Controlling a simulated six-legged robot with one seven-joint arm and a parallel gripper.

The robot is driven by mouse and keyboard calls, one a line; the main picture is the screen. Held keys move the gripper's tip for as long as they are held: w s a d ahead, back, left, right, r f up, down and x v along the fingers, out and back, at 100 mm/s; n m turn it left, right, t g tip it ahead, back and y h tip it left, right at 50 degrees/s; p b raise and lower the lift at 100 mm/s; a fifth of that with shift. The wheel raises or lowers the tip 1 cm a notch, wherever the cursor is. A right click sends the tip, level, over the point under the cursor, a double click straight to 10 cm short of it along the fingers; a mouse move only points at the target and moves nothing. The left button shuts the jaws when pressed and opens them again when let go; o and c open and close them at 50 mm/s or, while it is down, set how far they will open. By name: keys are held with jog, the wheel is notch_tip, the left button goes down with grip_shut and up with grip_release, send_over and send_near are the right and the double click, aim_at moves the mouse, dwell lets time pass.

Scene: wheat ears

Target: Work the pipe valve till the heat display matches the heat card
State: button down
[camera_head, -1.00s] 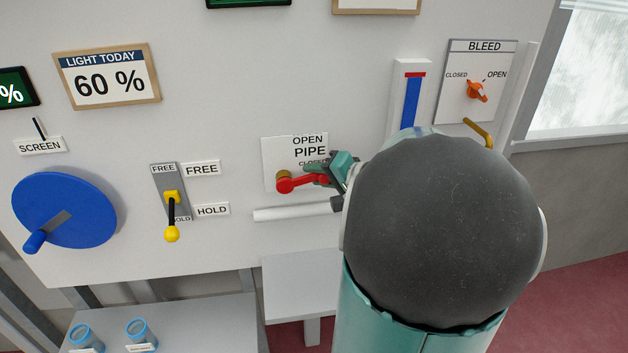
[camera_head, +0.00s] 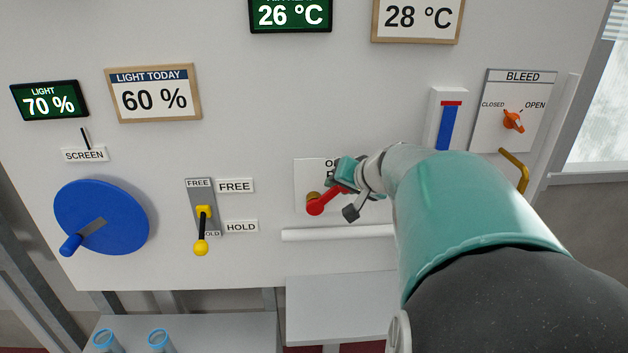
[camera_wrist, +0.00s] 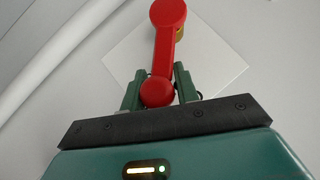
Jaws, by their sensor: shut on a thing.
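The pipe valve's red lever (camera_head: 326,199) is on a white plate (camera_head: 304,177) on the wall panel, tilted up to the right from its brass hub. My gripper (camera_head: 349,184) is shut on its free end. In the wrist view the fingers (camera_wrist: 159,90) stand either side of the red knob, and the red arm (camera_wrist: 165,45) runs up between them. The green heat display (camera_head: 290,15) reads 26 °C. The wood-framed heat card (camera_head: 418,19) reads 28 °C. Both are cut by the top edge. My gripper hides most of the plate's lettering.
Left on the panel are a blue wheel (camera_head: 112,215), a yellow-knobbed FREE/HOLD lever (camera_head: 202,228) and the light display (camera_head: 49,100) at 70 % beside a 60 % card (camera_head: 153,93). A blue gauge (camera_head: 446,125) and orange BLEED knob (camera_head: 514,121) are right. A white pipe (camera_head: 335,233) runs below the valve.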

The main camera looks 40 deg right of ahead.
jog(key=shift+s+f, duration=0.1)
jog(key=shift+f, duration=0.15)
jog(key=c, duration=1.3)
grip_release()
jog(key=shift+o, duration=1)
jog(key=shift+d+r, duration=0.1)
jog(key=shift+r, duration=0.25)
